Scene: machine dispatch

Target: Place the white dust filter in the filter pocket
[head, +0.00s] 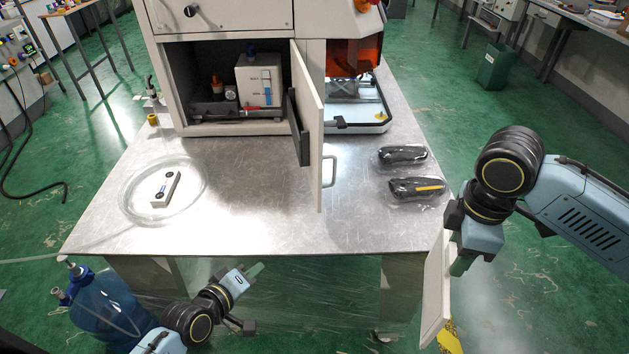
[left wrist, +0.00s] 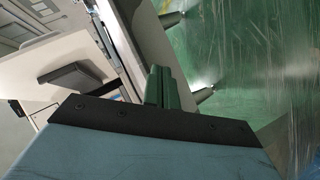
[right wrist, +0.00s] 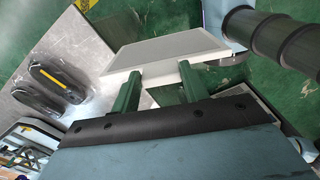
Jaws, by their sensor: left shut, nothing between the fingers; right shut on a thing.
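The white dust filter (head: 436,292) is a thin pale panel held off the table's right front corner, seen nearly edge-on in the head view. The right wrist view shows its white frame and grey face (right wrist: 168,48). My right gripper (head: 461,262) is shut on its edge; its green fingers (right wrist: 160,82) show in the right wrist view. My left gripper (head: 254,271) is shut and empty in front of the table's front edge; its fingers (left wrist: 160,88) are together. A dark holder (head: 298,127) sits on the inner side of the open cabinet door; I cannot tell whether it is the filter pocket.
The open door (head: 312,110) juts toward me over the steel table (head: 255,215). Two black bagged items (head: 415,187) lie at right. A blue bottle (head: 100,305) stands below left. The table's front middle is clear.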

